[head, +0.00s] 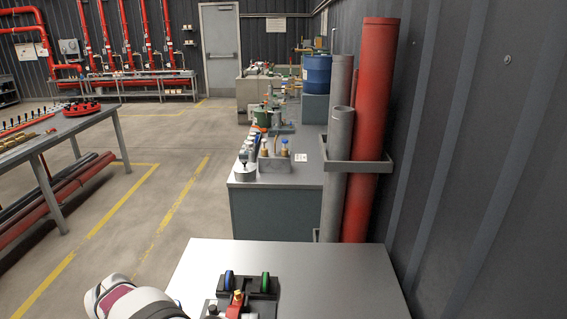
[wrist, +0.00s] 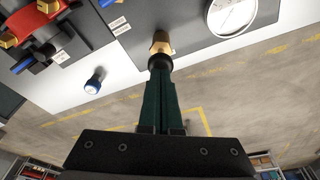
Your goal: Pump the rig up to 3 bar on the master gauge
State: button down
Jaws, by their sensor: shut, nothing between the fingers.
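In the wrist view a white-faced round gauge (wrist: 232,14) is cut off by the top edge; its reading is too small to tell. My gripper (wrist: 161,72) has dark green fingers shut together with nothing between them. Its tips are at a black round part (wrist: 160,60) below a brass fitting (wrist: 161,42) on a grey panel (wrist: 185,25); I cannot tell whether they touch. A red part with brass ends and blue levers (wrist: 38,25) is at the upper left. In the head view part of the rig (head: 237,300) shows at the bottom, with a blue wheel (head: 229,281) and a green wheel (head: 265,282).
A blue-topped knob (wrist: 93,85) stands on the pale surface in the wrist view. The grey bench top (head: 330,270) right of the rig is clear. Red and grey pipes (head: 372,120) stand in a rack behind it. Another bench (head: 275,172) with bottles is beyond.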

jog(key=shift+d+x, duration=0.2)
jog(key=shift+x, duration=1.05)
jog(key=shift+s+f, duration=0.1)
jog(key=shift+s, duration=0.05)
jog(key=shift+a+v, duration=0.15)
jog(key=shift+v, duration=0.6)
jog(key=shift+a+v, duration=0.1)
jog(key=shift+v, duration=0.65)
